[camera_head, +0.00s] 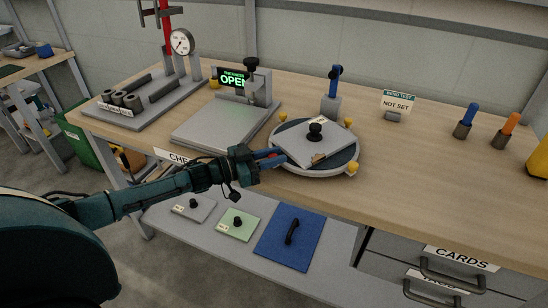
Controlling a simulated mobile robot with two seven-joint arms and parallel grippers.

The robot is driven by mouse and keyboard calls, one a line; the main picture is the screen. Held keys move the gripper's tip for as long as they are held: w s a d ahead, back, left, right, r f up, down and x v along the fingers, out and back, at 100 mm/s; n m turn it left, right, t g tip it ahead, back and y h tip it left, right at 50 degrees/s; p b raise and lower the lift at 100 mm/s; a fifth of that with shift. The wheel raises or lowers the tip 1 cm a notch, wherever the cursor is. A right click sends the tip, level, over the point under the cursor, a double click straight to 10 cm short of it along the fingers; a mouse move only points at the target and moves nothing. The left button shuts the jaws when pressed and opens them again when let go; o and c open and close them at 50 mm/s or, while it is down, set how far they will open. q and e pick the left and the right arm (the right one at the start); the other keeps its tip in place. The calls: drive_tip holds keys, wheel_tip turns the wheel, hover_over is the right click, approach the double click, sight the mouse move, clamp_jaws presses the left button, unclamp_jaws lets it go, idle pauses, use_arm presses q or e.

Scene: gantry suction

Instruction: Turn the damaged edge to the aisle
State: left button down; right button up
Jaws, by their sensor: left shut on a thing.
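A grey square plate (300,145) with a black knob (315,130) lies on a round turntable (348,158). A brown, chipped-looking patch, the damaged edge (318,158), shows on the plate's near side, toward the lower right. Yellow knobs (352,168) stand out around the turntable's rim. My left gripper (272,158) is at the turntable's left near rim, shut; its fingers hide what they hold, which seems to be a rim knob. My right gripper is not in view.
A flat grey stand with a green OPEN display (232,79) is left of the turntable. A blue-handled tool (334,85) stands behind it. Blue and orange handles (509,125) stand at right. Plates, one blue (275,238), lie on the lower shelf.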

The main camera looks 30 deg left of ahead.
use_arm(q)
drive_tip(key=shift+r, duration=0.1)
drive_tip(key=c, duration=1.3)
unclamp_jaws()
drive_tip(key=v, duration=1.3)
drive_tip(key=shift+a+b, duration=0.1)
drive_tip(key=shift+b, duration=0.25)
